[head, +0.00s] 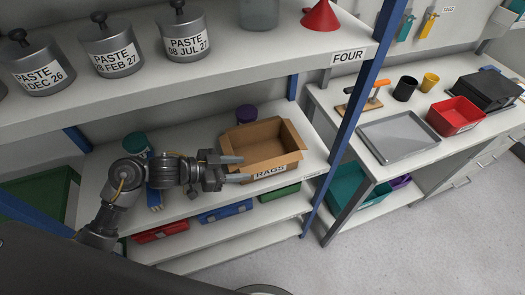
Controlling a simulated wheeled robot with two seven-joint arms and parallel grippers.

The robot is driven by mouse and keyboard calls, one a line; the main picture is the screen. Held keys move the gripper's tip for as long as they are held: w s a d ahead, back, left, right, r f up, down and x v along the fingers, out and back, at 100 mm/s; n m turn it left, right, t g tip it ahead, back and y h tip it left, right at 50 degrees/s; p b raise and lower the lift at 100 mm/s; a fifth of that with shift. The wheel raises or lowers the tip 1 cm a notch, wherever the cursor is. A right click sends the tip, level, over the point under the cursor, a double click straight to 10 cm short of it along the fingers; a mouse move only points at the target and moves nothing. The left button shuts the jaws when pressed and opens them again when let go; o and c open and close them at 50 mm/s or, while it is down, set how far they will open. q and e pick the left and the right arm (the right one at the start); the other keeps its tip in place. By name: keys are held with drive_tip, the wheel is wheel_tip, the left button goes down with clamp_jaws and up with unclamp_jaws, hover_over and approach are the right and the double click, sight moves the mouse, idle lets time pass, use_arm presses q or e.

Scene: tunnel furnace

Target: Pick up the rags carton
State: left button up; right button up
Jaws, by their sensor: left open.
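The rags carton (285,163) is an open brown cardboard box with raised flaps and a white RAGS label on its front. It stands on the middle shelf of the rack, near the blue upright. My left gripper (243,168) reaches in from the left, with its two fingers apart at the carton's left side. One finger is near the left wall and the other near the front left corner; I cannot tell whether they touch it. My right gripper is not in view.
The upper shelf (200,85) overhangs, carrying grey lidded PASTE pots (112,47) and a red funnel (320,15). A blue upright (350,120) stands right of the carton. A bench with a grey tray (398,136) is at right.

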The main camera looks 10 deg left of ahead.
sight(255, 166)
use_arm(q)
drive_tip(key=p+x, duration=0.1)
drive_tip(key=x, duration=0.4)
drive_tip(key=shift+w, duration=0.1)
drive_tip(key=shift+c, duration=0.4)
clamp_jaws()
